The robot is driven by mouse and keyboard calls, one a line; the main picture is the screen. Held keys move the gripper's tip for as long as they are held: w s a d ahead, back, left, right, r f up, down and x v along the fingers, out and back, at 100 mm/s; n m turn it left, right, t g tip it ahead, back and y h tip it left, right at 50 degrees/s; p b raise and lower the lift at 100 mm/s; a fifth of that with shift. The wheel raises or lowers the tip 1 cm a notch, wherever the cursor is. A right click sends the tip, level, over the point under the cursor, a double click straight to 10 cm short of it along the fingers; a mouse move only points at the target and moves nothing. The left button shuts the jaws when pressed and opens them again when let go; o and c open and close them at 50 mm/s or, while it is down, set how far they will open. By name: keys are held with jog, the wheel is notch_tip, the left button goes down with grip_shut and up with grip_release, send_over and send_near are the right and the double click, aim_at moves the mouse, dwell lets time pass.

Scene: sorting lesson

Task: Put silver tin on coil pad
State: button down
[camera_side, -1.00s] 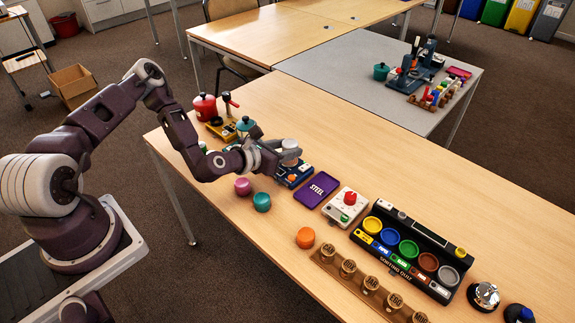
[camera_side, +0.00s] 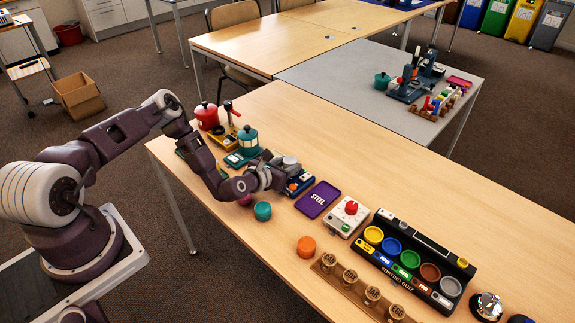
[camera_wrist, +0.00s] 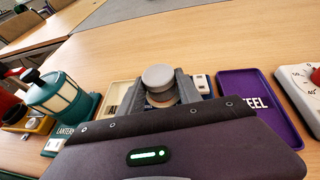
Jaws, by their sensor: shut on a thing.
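The silver tin (camera_side: 290,161) is a short grey cylinder held upright between the fingers of my gripper (camera_side: 285,173). In the wrist view the tin (camera_wrist: 158,76) shows its round grey top between the two dark fingers (camera_wrist: 161,97). Below and beside the fingers is a small blue device (camera_side: 301,184), which seems to carry the coil pad. The pad itself is mostly hidden by my gripper. I cannot tell whether the tin touches it.
A purple STEEL tray (camera_side: 318,199) lies right of the blue device, then a white dial box (camera_side: 347,217). A teal lantern (camera_side: 247,140) stands to the left. Teal (camera_side: 263,211) and orange (camera_side: 306,246) tins sit in front.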

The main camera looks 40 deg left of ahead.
jog(key=c, duration=0.8)
grip_release()
jog(key=shift+f, duration=0.1)
jog(key=v, duration=1.2)
jog(key=w+d+r+m+g+h, duration=0.3)
jog(key=d+r+m+h, duration=0.3)
jog(key=m, duration=1)
jog(key=s+r+m+g+y, duration=0.2)
jog(key=s+r+m, duration=0.55)
jog(key=r, duration=0.35)
jog(key=s+r+m+g+y, duration=0.25)
jog(key=s+r+m, duration=0.45)
jog(key=r, duration=0.4)
jog(key=s+r+m, duration=0.1)
jog(key=s+m, duration=0.1)
jog(key=s, duration=0.3)
jog(key=s+d+r+m, duration=0.1)
jog(key=s+r+m, duration=0.1)
jog(key=s, duration=0.3)
jog(key=s+r+m, duration=0.2)
jog(key=s+m, duration=0.1)
jog(key=s, duration=0.2)
jog(key=shift+s+d+h, duration=0.35)
